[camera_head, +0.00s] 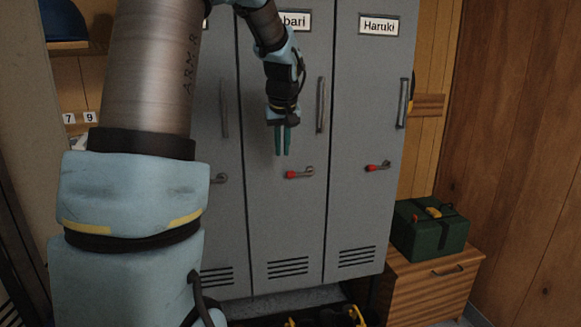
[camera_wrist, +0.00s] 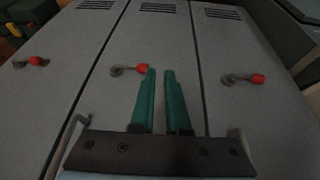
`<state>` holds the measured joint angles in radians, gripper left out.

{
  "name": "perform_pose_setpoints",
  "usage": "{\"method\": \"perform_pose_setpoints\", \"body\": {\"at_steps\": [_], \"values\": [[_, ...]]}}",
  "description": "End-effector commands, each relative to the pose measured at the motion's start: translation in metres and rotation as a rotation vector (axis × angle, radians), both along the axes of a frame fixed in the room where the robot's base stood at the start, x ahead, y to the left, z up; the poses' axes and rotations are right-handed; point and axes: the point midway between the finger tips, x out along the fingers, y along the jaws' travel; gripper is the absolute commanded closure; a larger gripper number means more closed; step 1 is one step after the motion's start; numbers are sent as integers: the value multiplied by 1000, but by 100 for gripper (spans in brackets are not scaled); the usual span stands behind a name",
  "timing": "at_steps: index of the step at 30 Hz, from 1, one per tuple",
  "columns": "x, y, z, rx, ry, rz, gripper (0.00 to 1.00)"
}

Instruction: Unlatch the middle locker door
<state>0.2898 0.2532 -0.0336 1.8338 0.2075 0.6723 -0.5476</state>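The middle locker door (camera_head: 284,220) is grey and closed, with a partly hidden name plate ending in "bari". Its latch (camera_head: 300,173) is a small lever lying about level, with a red knob at its left end in the head view. The same latch (camera_wrist: 128,70) shows in the wrist view, where the picture is upside down. My gripper (camera_head: 282,154) points down in front of this door, just above and slightly left of the red knob. Its two green fingers (camera_wrist: 160,72) are parted by a narrow gap with nothing between them. The knob appears beside one fingertip; contact cannot be told.
The right door, "Haruki" (camera_head: 364,220), has a similar latch (camera_head: 377,167) and an upright handle (camera_head: 402,103). My arm partly hides the left door (camera_head: 222,240). A green case (camera_head: 428,230) stands on a wooden cabinet (camera_head: 425,290) at right. Dark items lie below the lockers.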

Motion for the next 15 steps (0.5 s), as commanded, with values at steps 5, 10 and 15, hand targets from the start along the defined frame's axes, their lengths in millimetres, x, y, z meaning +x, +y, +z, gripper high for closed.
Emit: {"method": "perform_pose_setpoints", "body": {"at_steps": [5, 10, 15], "values": [[29, -25, 26, -21, -50, 37, 100], [36, -31, 35, -28, -64, 52, 100], [36, -31, 35, -28, -64, 52, 100]]}}
